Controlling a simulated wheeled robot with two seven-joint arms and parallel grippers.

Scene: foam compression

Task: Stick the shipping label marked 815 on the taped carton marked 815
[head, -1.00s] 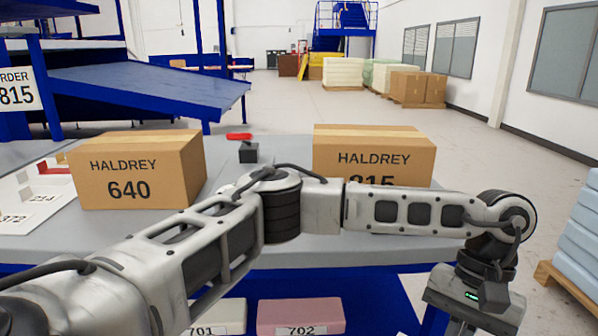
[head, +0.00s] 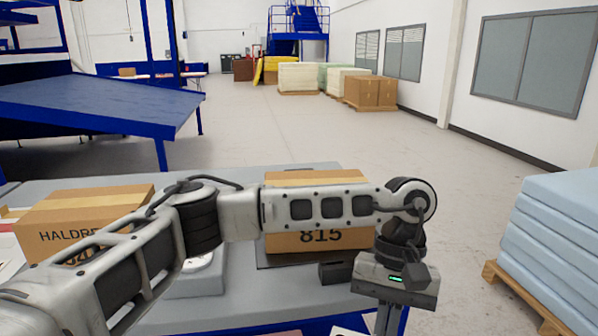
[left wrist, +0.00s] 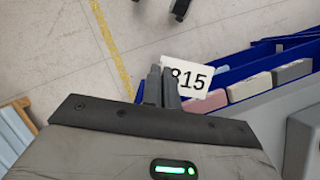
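The taped carton marked 815 (head: 318,243) stands on the grey table in the head view, its front partly hidden behind my left forearm. My left gripper (head: 387,320) hangs pointing down at the table's front edge, to the right of and in front of the carton. In the left wrist view the fingers of my left gripper (left wrist: 162,85) are close together on the edge of the white label marked 815 (left wrist: 194,76). The label is apart from the carton. My right gripper is not in view.
A second carton (head: 75,225), its number mostly hidden, stands at the left of the table (head: 225,290). A small dark block (head: 335,272) lies in front of the 815 carton. A blue foam stack (head: 555,240) stands on a pallet at the right. Open floor lies beyond the table.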

